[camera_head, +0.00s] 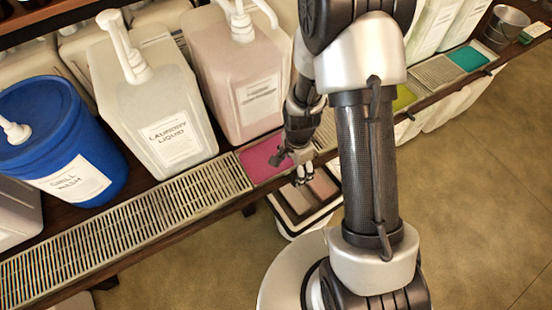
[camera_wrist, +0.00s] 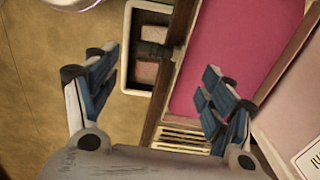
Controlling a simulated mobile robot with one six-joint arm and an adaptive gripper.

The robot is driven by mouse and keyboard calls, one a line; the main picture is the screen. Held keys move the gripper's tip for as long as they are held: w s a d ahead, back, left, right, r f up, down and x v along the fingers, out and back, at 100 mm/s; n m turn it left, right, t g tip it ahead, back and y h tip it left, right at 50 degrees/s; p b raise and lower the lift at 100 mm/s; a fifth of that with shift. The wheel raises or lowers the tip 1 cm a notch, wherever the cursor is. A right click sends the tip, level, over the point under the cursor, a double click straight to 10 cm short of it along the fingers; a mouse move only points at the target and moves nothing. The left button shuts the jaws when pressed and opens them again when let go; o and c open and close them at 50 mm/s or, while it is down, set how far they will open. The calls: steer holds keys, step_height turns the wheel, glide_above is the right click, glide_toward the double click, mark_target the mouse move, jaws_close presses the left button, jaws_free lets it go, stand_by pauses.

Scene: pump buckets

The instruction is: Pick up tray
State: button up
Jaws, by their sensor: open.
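A flat magenta tray (camera_head: 264,158) is set in the wooden shelf, level with the metal grates. In the wrist view the magenta tray (camera_wrist: 235,55) fills the upper right, with a wooden edge along its left side. My gripper (camera_head: 301,172) is at the shelf's front edge by the tray's right side, partly hidden by my own arm. In the wrist view my gripper (camera_wrist: 155,88) is open, with its blue-padded fingers wide apart. Nothing is held. Whether a finger touches the tray is unclear.
A laundry liquid jug (camera_head: 165,105), a pinkish jug (camera_head: 240,80) and a blue bucket (camera_head: 65,130) stand behind the grate (camera_head: 120,235). A white-rimmed container (camera_head: 285,220) sits below the shelf. A metal pail (camera_head: 507,27) stands far right. Floor (camera_head: 470,200) is clear at right.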

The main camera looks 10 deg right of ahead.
mark_target(293, 177)
step_height(293, 177, down, 5)
steer(key=shift+s+f+b, duration=0.1)
steer(key=shift+s+b, duration=0.05)
steer(key=shift+b, duration=1.05)
steer(key=shift+c, duration=0.3)
steer(key=c, duration=1.2)
